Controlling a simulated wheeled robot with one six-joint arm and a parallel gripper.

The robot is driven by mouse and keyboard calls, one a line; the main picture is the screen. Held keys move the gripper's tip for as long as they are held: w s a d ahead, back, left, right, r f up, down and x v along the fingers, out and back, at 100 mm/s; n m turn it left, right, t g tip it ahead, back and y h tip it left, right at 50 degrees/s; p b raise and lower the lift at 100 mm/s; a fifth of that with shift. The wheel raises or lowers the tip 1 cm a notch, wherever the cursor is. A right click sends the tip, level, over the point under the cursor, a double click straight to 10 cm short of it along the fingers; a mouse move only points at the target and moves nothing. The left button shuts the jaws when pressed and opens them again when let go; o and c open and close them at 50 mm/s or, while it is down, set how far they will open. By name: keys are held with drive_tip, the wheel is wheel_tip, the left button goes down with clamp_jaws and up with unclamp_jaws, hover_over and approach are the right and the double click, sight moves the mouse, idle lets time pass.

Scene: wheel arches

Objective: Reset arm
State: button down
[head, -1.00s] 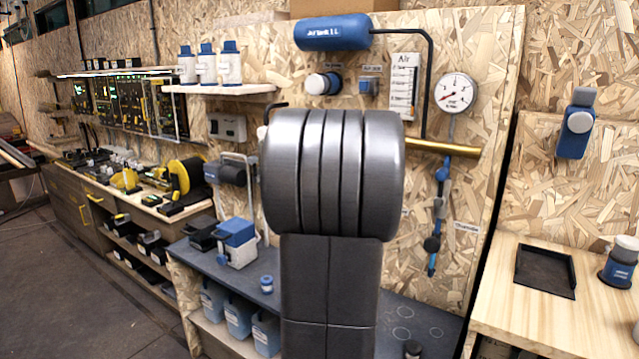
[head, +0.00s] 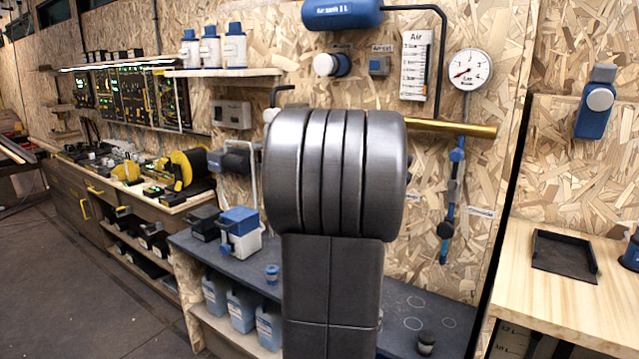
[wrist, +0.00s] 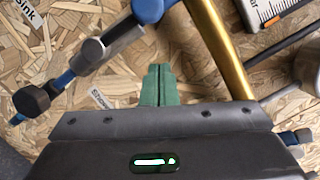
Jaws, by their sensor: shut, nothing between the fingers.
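My arm link (head: 335,180) fills the middle of the head view and hides part of the bench and wall behind it. My gripper is hidden in that view. In the wrist view my gripper (wrist: 157,72) shows as two green fingers pressed together, with nothing between them. The fingers point at the chipboard wall, between a blue and grey valve fitting (wrist: 115,42) on the left and a brass pipe (wrist: 222,50) on the right. I cannot tell how far they are from the wall.
A dark bench (head: 402,292) runs below, with a blue and white box (head: 240,232) and small jars. A pressure gauge (head: 469,70) and blue air tank (head: 343,14) are on the wall. A wooden table (head: 555,290) with a black tray (head: 565,255) stands right. Open floor lies left.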

wheel_tip(320, 180, down, 7)
drive_tip(key=m+h, duration=0.3)
drive_tip(key=m, duration=0.9)
drive_tip(key=shift+s+d+m+h, duration=0.35)
drive_tip(key=shift+d+m+h, duration=0.05)
drive_tip(key=shift+d, duration=0.05)
drive_tip(key=shift+f, duration=0.1)
